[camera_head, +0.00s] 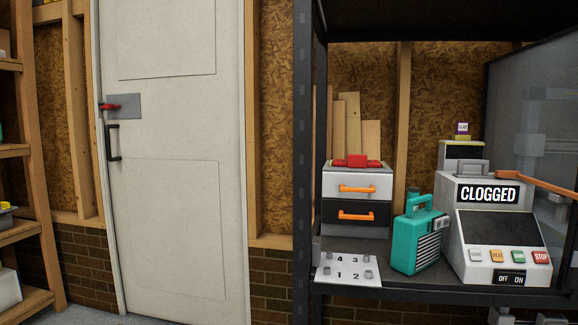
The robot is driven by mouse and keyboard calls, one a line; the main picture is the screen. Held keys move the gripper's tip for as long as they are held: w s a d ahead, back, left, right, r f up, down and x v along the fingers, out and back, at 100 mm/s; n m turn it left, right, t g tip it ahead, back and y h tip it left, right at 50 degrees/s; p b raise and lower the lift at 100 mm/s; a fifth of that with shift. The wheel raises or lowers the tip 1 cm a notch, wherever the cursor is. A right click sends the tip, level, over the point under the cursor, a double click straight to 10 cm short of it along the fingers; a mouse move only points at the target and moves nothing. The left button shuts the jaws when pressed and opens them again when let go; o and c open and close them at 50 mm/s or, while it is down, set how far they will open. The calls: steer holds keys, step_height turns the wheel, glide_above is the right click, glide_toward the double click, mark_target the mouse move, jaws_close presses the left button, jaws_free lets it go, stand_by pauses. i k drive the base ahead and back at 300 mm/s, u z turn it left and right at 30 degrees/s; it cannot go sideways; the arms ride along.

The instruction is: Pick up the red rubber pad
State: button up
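A red object (357,161), which looks like the red rubber pad, lies on top of a small two-drawer cabinet (330,219) on the shelf. It has a low, wide base with a raised block in the middle. Nothing covers it from above. The cabinet has a light upper drawer and a dark lower drawer, both with orange handles, and both look shut. My gripper does not show in the head view.
Right of the cabinet stand a teal canister (416,243) and a grey machine (456,268) reading "CLOGGED". A numbered white plate (348,275) lies in front. A dark shelf post (304,130) rises at left; a white door (170,130) is beyond it.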

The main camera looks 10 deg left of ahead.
mark_target(353, 161)
steer(key=u, duration=2.35)
steer(key=i, duration=1.5)
steer(key=z, duration=2.8)
